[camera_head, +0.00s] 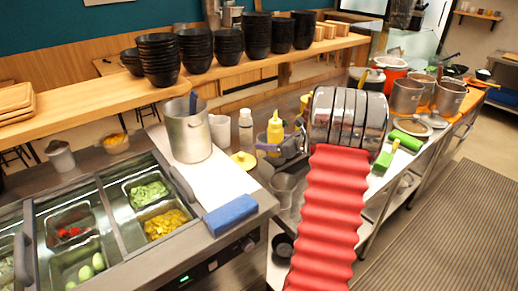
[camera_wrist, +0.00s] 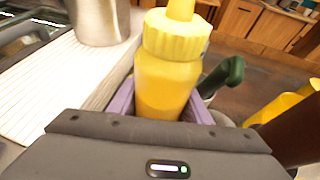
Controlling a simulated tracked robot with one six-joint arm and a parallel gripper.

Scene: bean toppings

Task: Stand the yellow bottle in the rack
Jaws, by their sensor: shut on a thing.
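The yellow bottle (camera_head: 275,130) is upright in the head view, just left of my metal wrist, with a pointed nozzle on top. In the wrist view the yellow bottle (camera_wrist: 163,82) stands between the purple fingers of my gripper (camera_wrist: 160,108), which are shut on its body. In the head view my gripper (camera_head: 272,148) reaches left to the bottle, beside the counter's right end. The bottle's base is hidden in the wrist view. I cannot make out the rack for certain in either view.
A metal pot (camera_head: 187,135) stands on the white board (camera_head: 207,182), with a yellow lid (camera_head: 243,160) and a blue block (camera_head: 231,214) nearby. A white bottle (camera_head: 245,126) stands behind. Food bins (camera_head: 110,200) lie at left. Black bowls (camera_head: 158,60) line the shelf above.

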